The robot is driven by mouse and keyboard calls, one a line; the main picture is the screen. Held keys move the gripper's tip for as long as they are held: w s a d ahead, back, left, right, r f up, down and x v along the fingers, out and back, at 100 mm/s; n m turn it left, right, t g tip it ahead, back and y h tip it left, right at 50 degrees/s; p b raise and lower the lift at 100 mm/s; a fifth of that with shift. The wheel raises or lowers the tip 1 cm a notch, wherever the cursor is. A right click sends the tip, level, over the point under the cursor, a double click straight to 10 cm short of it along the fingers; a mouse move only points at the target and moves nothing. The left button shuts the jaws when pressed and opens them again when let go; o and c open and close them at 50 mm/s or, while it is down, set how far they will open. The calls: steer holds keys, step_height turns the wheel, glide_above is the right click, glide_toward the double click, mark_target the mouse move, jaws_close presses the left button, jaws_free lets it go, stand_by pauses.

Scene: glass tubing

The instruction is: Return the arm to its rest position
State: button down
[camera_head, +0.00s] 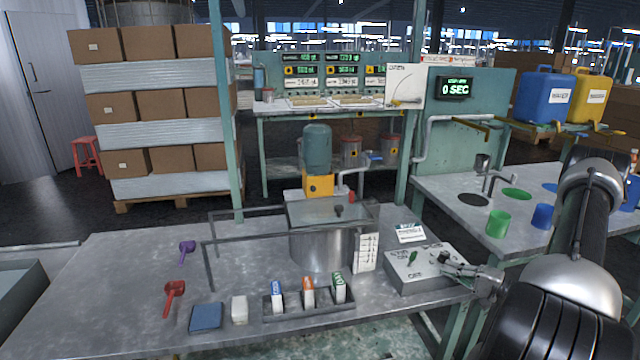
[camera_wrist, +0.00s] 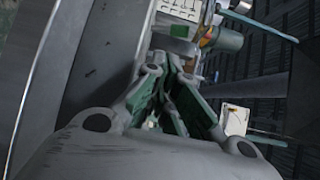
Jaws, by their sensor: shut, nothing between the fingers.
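My gripper (camera_head: 446,260) is shut and empty at the end of my arm, at the right of the workbench in the head view. My dark arm comes in from the lower right of the head view.
A steel pot (camera_head: 318,250) with a lid stands mid-bench. A tray (camera_head: 312,308) of small packets, a blue pad (camera_head: 205,317), a red scoop (camera_head: 173,296) and a purple scoop (camera_head: 187,248) lie nearby. A side table with a green cup (camera_head: 498,223) and blue cup (camera_head: 542,216) is right.

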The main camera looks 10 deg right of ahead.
steer(key=s+a+r+n+g, duration=0.4)
steer(key=a+r+g, duration=0.25)
steer(key=r, duration=0.45)
steer(key=s+a+r+n+g, duration=0.3)
steer(key=a+r+g, duration=0.2)
steer(key=a+r, duration=0.5)
steer(key=s+d+r+n+t+h, duration=0.2)
steer(key=s+r+n+h, duration=0.1)
steer(key=s+r+h, duration=0.8)
steer(key=s+r, duration=0.4)
steer(key=s, duration=0.3)
steer(key=shift+s+r+t+h, duration=0.15)
steer(key=shift+r+t+h, duration=0.15)
steer(key=shift+r+t, duration=0.05)
steer(key=c, duration=2.2)
jaws_free()
